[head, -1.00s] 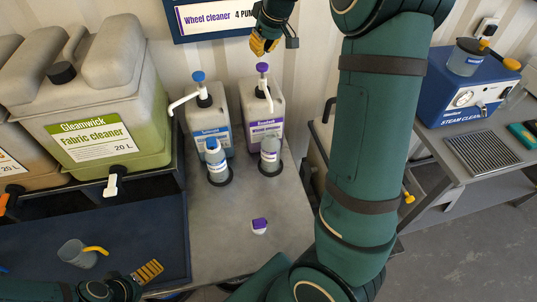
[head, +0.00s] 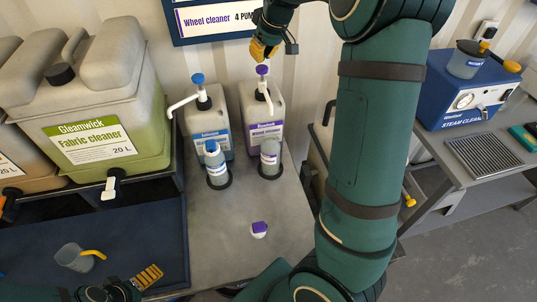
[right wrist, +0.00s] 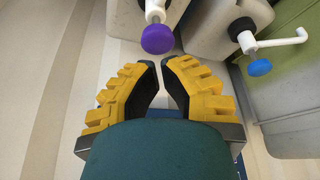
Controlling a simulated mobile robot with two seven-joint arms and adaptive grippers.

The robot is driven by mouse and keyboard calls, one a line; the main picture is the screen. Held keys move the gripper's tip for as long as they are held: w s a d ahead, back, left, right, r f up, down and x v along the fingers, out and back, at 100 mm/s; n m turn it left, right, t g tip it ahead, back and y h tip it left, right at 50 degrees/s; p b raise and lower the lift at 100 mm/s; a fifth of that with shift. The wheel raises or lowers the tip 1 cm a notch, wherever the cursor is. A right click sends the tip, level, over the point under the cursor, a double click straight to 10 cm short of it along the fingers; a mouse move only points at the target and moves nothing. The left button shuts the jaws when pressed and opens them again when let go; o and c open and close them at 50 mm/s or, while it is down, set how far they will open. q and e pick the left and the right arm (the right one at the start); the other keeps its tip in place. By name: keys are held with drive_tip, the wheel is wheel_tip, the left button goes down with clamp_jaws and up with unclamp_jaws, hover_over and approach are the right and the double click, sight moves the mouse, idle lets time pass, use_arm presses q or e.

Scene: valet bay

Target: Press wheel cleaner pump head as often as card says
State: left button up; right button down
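The wheel cleaner canister (head: 264,108) is pale, with a purple-marked label and a white pump topped by a purple head (head: 262,70). The purple head also shows in the right wrist view (right wrist: 158,39), just beyond my fingertips. My right gripper (head: 262,52) is over the pump head, fingers pointing down, with nothing between them. Its yellow fingers (right wrist: 159,66) are nearly together at the tips. Contact with the head cannot be told. The card (head: 213,20) reads "Wheel cleaner 4 PUM", the rest hidden by my arm. My left gripper (head: 148,278) is at the lower left, partly visible.
A blue-headed pump canister (head: 207,118) stands to the left. Small bottles (head: 270,158) (head: 216,165) stand in dark rings before the canisters. A purple-and-white cap (head: 259,229) lies on the grey counter (head: 215,250). A cup (head: 72,257) is on the dark mat.

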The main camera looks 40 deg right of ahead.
sight(149, 294)
use_arm(q)
drive_tip(key=shift+f, duration=0.1)
use_arm(e)
drive_tip(key=shift+f, duration=0.15)
idle(0.4)
use_arm(q)
drive_tip(key=shift+f+b, duration=1.9)
drive_tip(key=shift+b, duration=0.1)
use_arm(e)
drive_tip(key=shift+f, duration=2.4)
use_arm(q)
drive_tip(key=shift+r, duration=0.1)
drive_tip(key=shift+r+p, duration=1.8)
drive_tip(key=shift+p, duration=0.1)
use_arm(e)
drive_tip(key=shift+r, duration=2.55)
use_arm(q)
drive_tip(key=shift+f, duration=0.2)
use_arm(e)
drive_tip(key=shift+f, duration=0.25)
